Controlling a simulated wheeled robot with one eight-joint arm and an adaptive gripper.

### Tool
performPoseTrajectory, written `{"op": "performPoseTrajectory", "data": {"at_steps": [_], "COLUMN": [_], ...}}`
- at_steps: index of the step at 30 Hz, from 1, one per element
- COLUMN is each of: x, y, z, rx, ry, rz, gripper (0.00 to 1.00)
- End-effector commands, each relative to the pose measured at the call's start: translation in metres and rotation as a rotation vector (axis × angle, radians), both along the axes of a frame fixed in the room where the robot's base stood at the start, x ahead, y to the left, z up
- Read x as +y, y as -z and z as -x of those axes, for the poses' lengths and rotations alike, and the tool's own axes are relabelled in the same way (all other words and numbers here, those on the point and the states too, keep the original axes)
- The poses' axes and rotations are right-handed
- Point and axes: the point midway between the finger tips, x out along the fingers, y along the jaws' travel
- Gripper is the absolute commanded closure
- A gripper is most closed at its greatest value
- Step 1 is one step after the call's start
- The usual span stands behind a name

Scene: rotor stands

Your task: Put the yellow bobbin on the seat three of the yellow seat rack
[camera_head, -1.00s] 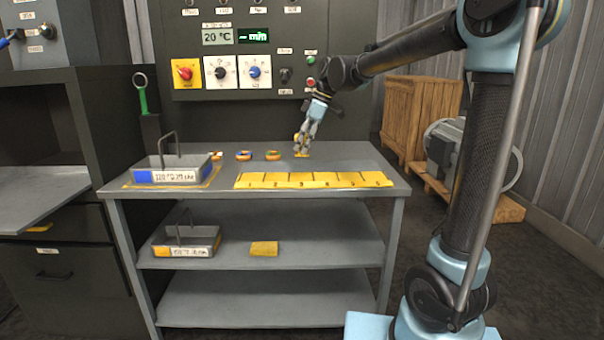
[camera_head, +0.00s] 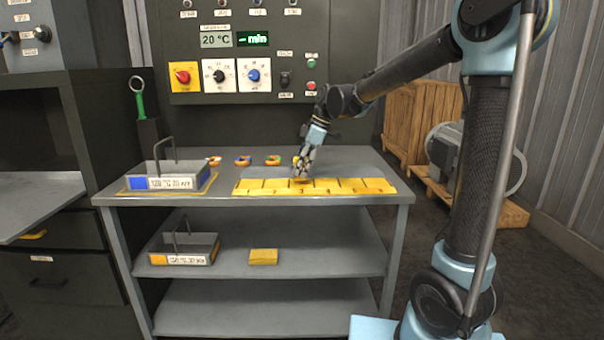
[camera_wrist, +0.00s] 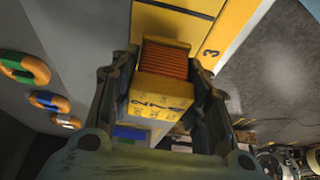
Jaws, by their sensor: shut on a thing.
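The yellow bobbin (camera_wrist: 164,88), with a ribbed orange winding, is between the two fingers of my gripper (camera_wrist: 170,95) in the wrist view. In the head view my gripper (camera_head: 301,176) points down over the middle of the yellow seat rack (camera_head: 250,186), near its numbered marks. The rack lies along the front of the bench top. The wrist view shows the rack (camera_wrist: 228,30) just beyond the bobbin, with the number 3 beside it on the right. My fingers hide part of the bobbin, and I cannot tell whether it touches the rack.
Several small coloured rings, one with green (camera_head: 273,160) and one with blue (camera_head: 243,160), lie behind the rack. A handled tray with a blue label (camera_head: 168,182) stands at the left. Another tray (camera_head: 183,250) and a yellow block (camera_head: 263,257) are on the shelf below.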

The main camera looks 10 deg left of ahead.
Motion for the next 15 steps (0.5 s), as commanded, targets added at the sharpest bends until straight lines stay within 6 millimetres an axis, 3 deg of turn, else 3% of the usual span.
{"op": "performPoseTrajectory", "data": {"at_steps": [4, 14, 15], "x": [0.0, 0.0, 0.0], "y": [0.017, 0.02, 0.02], "z": [0.0, 0.0, 0.0], "rx": [0.0, 0.0, 0.0], "ry": [0.0, 0.001, 0.001], "rz": [0.0, 0.0, 0.0], "gripper": [0.9, 0.9, 0.5]}}
